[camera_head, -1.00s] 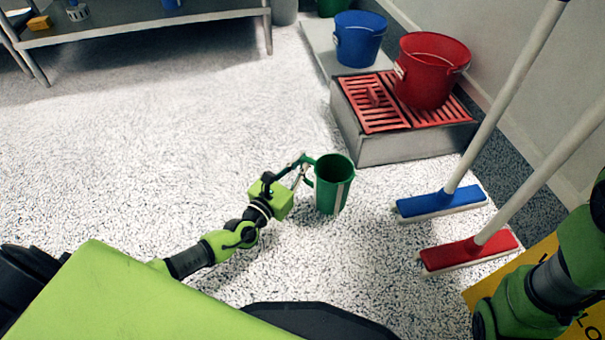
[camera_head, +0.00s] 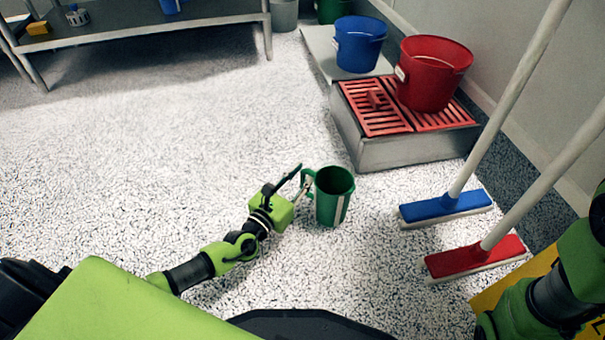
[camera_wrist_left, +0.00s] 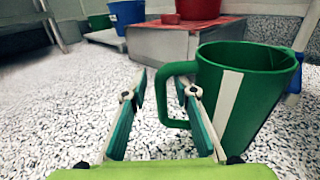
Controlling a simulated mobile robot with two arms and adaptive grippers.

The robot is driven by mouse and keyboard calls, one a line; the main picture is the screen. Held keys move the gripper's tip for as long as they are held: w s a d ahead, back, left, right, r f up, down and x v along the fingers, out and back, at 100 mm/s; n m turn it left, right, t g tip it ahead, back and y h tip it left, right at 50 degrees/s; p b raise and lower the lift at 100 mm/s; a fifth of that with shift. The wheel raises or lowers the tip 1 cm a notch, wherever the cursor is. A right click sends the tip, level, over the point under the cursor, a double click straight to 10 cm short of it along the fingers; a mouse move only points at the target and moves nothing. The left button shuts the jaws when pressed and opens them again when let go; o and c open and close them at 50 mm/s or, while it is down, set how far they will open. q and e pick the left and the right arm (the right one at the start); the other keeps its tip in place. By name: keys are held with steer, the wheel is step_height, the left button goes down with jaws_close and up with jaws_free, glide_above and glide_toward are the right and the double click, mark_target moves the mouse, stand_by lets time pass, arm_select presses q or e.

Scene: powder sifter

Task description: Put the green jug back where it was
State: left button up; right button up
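The green jug (camera_head: 331,205), with a pale stripe down its side, stands upright on the speckled floor in front of the grey step. Its handle faces left, toward my left gripper (camera_head: 294,184). In the left wrist view the jug (camera_wrist_left: 262,95) fills the right side. There the left gripper (camera_wrist_left: 162,85) is open, its fingers spread apart. The upright part of the handle shows between the fingertips, and the right finger overlaps the handle opening. I cannot tell whether a finger touches the handle. Only part of my right arm shows at the lower right; its gripper is out of view.
A red bucket (camera_head: 430,85) stands on the red grating (camera_head: 380,118) of the grey step (camera_head: 410,152), with a blue bucket (camera_head: 359,48) behind. The floor to the left is clear.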

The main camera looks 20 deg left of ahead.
arm_select(q)
steer(key=shift+r, duration=0.1)
steer(key=shift+s, duration=0.35)
steer(key=s+a+p, duration=0.2)
steer(key=s+p, duration=0.2)
steer(key=s, duration=0.7)
steer(key=shift+a, duration=0.15)
